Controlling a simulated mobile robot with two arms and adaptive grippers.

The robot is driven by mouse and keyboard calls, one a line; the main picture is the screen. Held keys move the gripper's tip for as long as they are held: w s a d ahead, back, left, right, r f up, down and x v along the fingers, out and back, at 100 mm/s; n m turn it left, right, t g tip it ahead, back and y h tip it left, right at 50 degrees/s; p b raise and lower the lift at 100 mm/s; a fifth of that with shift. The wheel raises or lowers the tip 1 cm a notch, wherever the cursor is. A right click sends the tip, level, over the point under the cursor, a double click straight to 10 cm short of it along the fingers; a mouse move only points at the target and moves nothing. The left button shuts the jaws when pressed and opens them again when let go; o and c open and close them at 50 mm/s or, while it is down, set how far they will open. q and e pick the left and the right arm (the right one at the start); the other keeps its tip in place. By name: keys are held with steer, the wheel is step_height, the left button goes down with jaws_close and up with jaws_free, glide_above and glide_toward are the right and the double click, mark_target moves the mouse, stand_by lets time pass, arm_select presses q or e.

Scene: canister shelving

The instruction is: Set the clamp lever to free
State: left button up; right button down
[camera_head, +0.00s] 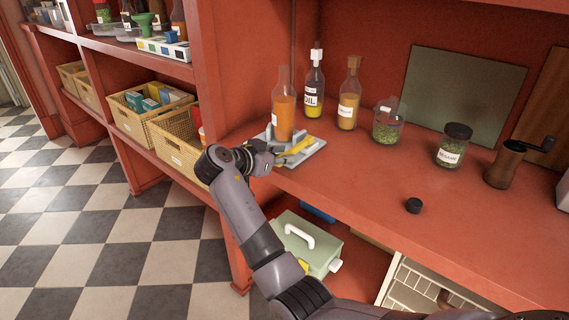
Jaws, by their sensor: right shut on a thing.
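The yellow clamp lever (302,144) shows at the right side of a grey clamp base (313,157) on the red shelf. A clear bottle of orange contents (284,112) stands upright on the base, behind the lever. My right gripper (284,158) is at the front of the base, at the near end of the lever, and is shut on it. The fingertips and part of the lever are small and partly hidden by the gripper. My left gripper is not in view.
An oil bottle (314,92), another bottle (348,104), and jars (387,127) stand behind and to the right. A black cap (413,205) lies near the front edge. A green box (303,242) sits below. Baskets (178,142) fill the left shelf.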

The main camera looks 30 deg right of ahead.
steer(key=shift+w+r, duration=0.2)
steer(key=shift+w, duration=0.05)
steer(key=c, duration=1.8)
jaws_free()
steer(key=shift+c, duration=0.2)
steer(key=o, duration=0.4)
steer(key=shift+f, duration=0.15)
steer(key=shift+a, duration=0.1)
steer(key=v, duration=0.7)
steer(key=shift+a, duration=0.15)
